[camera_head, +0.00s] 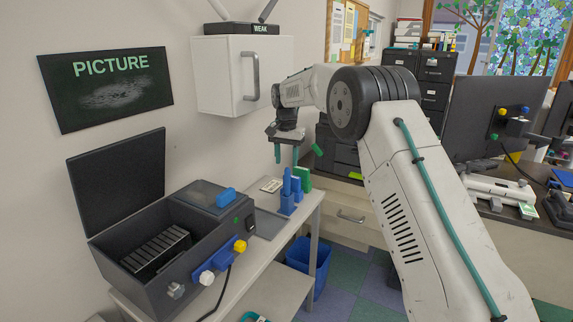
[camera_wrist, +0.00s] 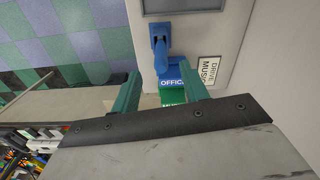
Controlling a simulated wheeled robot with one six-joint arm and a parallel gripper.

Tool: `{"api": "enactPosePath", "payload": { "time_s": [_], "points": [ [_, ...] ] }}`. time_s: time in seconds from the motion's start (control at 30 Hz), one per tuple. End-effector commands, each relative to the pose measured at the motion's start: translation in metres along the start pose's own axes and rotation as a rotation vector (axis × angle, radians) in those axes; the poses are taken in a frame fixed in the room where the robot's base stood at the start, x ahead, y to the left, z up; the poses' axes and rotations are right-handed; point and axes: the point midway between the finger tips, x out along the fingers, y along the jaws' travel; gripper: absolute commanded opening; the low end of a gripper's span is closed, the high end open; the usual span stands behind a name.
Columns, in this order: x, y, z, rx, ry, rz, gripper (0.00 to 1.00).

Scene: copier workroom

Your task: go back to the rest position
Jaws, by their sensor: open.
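My gripper (camera_head: 286,154) is raised in the air over the far end of the narrow table, its two teal fingers pointing down and spread apart with nothing between them. In the wrist view the fingers of my gripper (camera_wrist: 160,93) are also apart and empty. Below them in that view are a blue block lettered "OFFICE" (camera_wrist: 172,80) and a green block (camera_wrist: 172,99). In the head view, a blue holder (camera_head: 287,203) with upright blue pieces and a green block (camera_head: 304,178) stand beneath my gripper, clear of the fingers.
An open grey machine (camera_head: 170,240) with blue and yellow knobs sits on the narrow table (camera_head: 262,262). A white wall cabinet (camera_head: 225,75) hangs behind my gripper. A blue bin (camera_head: 303,258) stands on the floor. Monitors (camera_head: 490,112) and a desk are at right.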

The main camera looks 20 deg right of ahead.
Motion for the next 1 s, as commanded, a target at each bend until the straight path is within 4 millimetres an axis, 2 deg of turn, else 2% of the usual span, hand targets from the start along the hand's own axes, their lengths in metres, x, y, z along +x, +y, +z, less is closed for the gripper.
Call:
{"api": "enactPosePath", "payload": {
  "time_s": [0.33,0.37,0.47,0.57,0.67,0.87,1.0],
  "points": [
    [0.000,0.000,0.000,-0.041,0.002,-0.001,0.45],
    [0.003,0.001,0.001,-0.062,-0.002,0.001,0.45],
    [0.028,0.011,0.015,-0.126,-0.048,0.033,0.45],
    [0.031,0.030,0.038,-0.198,-0.087,0.055,0.45],
    [0.020,0.053,0.065,-0.261,-0.113,0.066,0.45],
    [-0.015,0.102,0.122,-0.371,-0.142,0.071,0.45],
    [-0.041,0.143,0.170,-0.441,-0.148,0.067,0.45]
  ]
}}
